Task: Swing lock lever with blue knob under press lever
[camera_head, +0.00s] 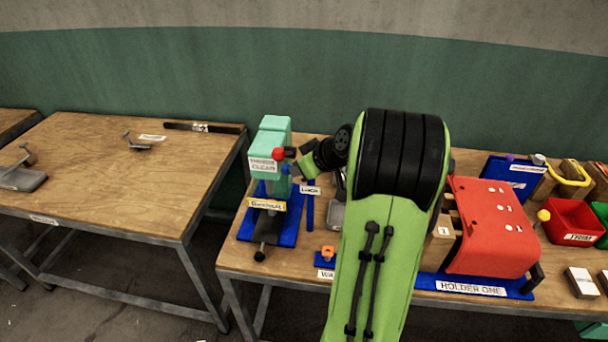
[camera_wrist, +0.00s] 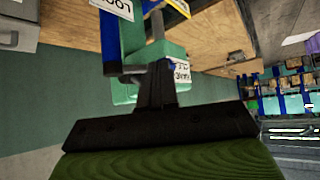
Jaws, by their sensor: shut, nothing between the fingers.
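The teal press (camera_head: 271,140) stands upright on a blue base plate (camera_head: 289,226) at the left end of the middle table. A red knob (camera_head: 277,154) shows on its right front. The blue knob (camera_head: 286,169) shows just below the red one, at the press's right side. My gripper (camera_head: 291,160) is shut and empty, close beside both knobs at the right; I cannot tell whether it touches either. In the wrist view my gripper (camera_wrist: 157,78) reaches toward the teal press body (camera_wrist: 165,55). The lock lever's arm is mostly hidden there.
A blue upright bar (camera_head: 310,208) stands right of the press, near the label reading LOCK. A black handle (camera_head: 262,245) sticks out in front. The red holder (camera_head: 492,228) stands farther right. The left table (camera_head: 110,180) is mostly clear.

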